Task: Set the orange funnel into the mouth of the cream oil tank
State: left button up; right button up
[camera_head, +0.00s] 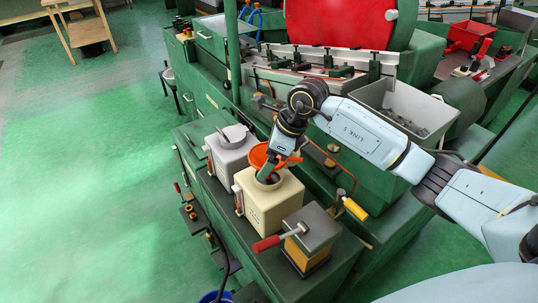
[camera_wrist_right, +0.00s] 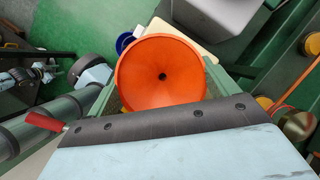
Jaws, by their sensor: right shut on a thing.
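The cream oil tank (camera_head: 264,212) stands in the middle of a row on the green machine bench in the head view. Its dark round mouth shows in its top, partly covered by my gripper. My right gripper (camera_head: 270,170) is shut on the orange funnel (camera_head: 257,155), over the back part of the tank top. The funnel's wide bowl fills the middle of the right wrist view (camera_wrist_right: 160,72), with its dark hole at the centre. The spout is hidden, so I cannot tell whether it touches the mouth. My left gripper is not in view.
Green floor (camera_head: 80,190) is clear on the left.

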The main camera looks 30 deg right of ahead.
jog(key=shift+f+b, duration=0.35)
dwell(0.4)
jog(key=o, duration=0.8)
jog(key=v, duration=1.3)
jog(key=shift+s, duration=0.15)
jog(key=shift+s+d+r, duration=0.1)
